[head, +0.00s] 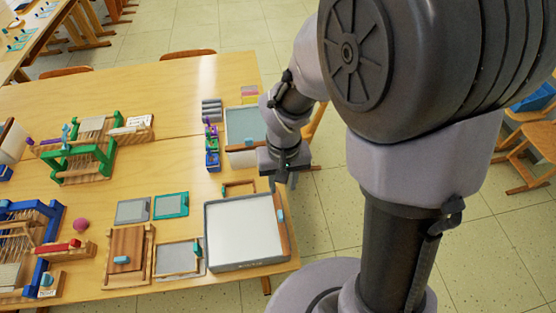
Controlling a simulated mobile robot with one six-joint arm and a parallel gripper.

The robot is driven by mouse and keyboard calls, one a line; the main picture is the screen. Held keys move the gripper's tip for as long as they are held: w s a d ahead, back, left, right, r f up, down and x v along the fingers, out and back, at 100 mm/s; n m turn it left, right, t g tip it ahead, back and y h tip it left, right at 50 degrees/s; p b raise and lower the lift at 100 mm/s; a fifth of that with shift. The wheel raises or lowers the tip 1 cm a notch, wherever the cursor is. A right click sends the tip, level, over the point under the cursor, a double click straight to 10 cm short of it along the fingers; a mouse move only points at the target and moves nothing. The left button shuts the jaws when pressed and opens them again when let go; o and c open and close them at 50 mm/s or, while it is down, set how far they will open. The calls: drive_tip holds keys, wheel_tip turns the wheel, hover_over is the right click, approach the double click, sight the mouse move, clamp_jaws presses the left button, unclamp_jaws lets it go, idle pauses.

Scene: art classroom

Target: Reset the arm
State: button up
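My gripper (283,177) is in the head view, at the right edge of the wooden table (180,90). It points downward at the end of my grey arm. It appears just beyond the far right corner of a large grey-rimmed tray with a white inside (243,233). The fingers are small and dark here, and I cannot tell whether they are open or shut. No held object can be made out.
A second tray with a pale blue inside (243,126) lies close to my wrist. Green (85,157) and blue (52,226) frames, a pink ball (81,225) and flat boards (130,256) crowd the left and front. The table's far part is mostly bare.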

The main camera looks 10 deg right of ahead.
drive_tip(key=s+a+r+m+t+y+b, duration=0.1)
drive_tip(key=s+r+m+t+y+b, duration=0.1)
drive_tip(key=s+r+t+b, duration=0.3)
drive_tip(key=s+r+m+b, duration=0.1)
drive_tip(key=s+r+b, duration=0.3)
drive_tip(key=s, duration=0.2)
drive_tip(key=shift+r+t+b, duration=0.3)
drive_tip(key=shift+t+b, duration=0.1)
